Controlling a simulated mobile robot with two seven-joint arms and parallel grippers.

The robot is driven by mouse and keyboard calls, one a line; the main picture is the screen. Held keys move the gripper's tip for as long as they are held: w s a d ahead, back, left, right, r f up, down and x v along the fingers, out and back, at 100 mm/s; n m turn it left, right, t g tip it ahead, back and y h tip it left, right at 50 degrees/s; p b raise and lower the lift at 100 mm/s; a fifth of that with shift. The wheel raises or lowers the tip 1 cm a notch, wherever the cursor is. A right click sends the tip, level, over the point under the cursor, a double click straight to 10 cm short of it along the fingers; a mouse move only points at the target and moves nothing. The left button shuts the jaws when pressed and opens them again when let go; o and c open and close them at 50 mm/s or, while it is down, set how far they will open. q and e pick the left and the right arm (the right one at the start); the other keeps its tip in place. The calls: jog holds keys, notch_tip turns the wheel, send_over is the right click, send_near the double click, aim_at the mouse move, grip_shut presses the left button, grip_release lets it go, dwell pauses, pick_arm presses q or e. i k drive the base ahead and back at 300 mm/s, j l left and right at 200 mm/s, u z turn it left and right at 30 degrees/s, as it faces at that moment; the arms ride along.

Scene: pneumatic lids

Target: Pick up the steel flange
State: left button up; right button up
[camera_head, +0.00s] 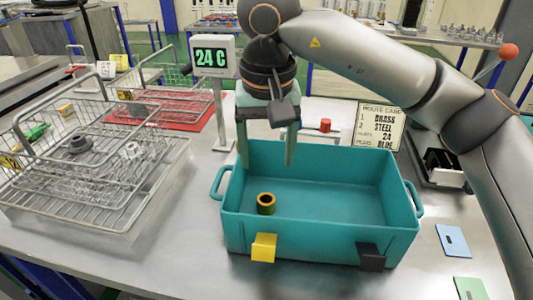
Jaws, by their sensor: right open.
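A grey flanged part (79,144), which looks like the steel flange, lies in the wire basket (40,178) at the left. A paler ring-like part (128,151) is in the same basket, partly hidden by wires. A brass-coloured ring (266,204) stands in the teal crate (320,235), left of its middle. My right gripper (267,163) is open and empty, pointing down over the back left of the crate, behind the brass ring and well right of the grey part. My left gripper is not in view.
A red tray (165,112) with a wire basket lies behind. A route card (379,125) naming brass and steel stands behind the crate.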

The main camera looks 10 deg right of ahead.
aim_at(79, 144)
jog(key=k, duration=1)
